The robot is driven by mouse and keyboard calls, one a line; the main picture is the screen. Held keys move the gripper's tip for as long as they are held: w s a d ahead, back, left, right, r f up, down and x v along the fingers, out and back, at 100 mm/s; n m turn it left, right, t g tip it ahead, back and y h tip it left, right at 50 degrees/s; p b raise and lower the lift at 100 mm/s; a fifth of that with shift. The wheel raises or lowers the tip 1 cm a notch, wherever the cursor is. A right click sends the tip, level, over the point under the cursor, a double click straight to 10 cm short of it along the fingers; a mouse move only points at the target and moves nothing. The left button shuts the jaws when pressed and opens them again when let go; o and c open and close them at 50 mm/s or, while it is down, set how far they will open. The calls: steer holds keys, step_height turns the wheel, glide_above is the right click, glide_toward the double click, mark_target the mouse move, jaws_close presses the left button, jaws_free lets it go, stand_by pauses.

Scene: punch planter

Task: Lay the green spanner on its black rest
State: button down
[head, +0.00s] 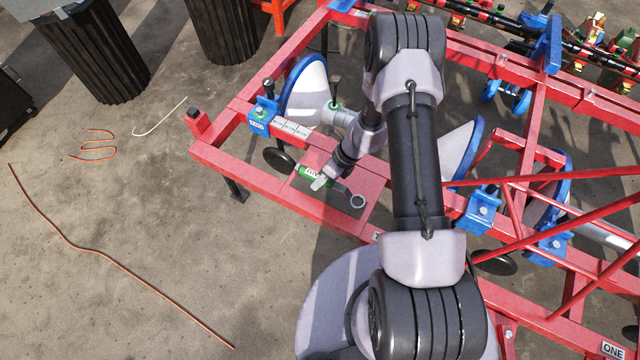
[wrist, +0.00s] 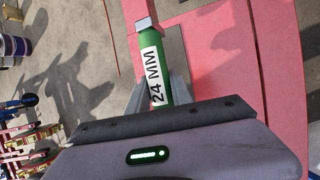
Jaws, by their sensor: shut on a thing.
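The green spanner (head: 309,171) lies across the red frame's plate, its ring end (head: 357,201) pointing right. In the wrist view its green handle (wrist: 149,62) carries a white "24 MM" label, with a bare metal part at the top. My gripper (head: 322,181) is shut on the handle; the fingers (wrist: 158,95) show on both sides of it in the wrist view. A dark grey patch (wrist: 178,50) shows beside and beneath the handle. I cannot tell whether this is the black rest, or whether the spanner touches it.
The red frame (head: 225,160) carries blue clamps (head: 262,115) and white-and-blue discs (head: 303,92). A black disc (head: 278,160) sits close left of the spanner. Black bins (head: 95,45) stand at the upper left.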

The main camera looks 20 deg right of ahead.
steer(key=f, duration=0.1)
steer(key=f+b, duration=0.1)
steer(key=f, duration=0.1)
steer(key=shift+w+a+f+b, duration=0.1)
steer(key=shift+w+a+b, duration=0.15)
steer(key=shift+b, duration=0.1)
steer(key=shift+f, duration=0.2)
steer(key=c, duration=1.1)
jaws_free()
steer(key=shift+c, duration=0.2)
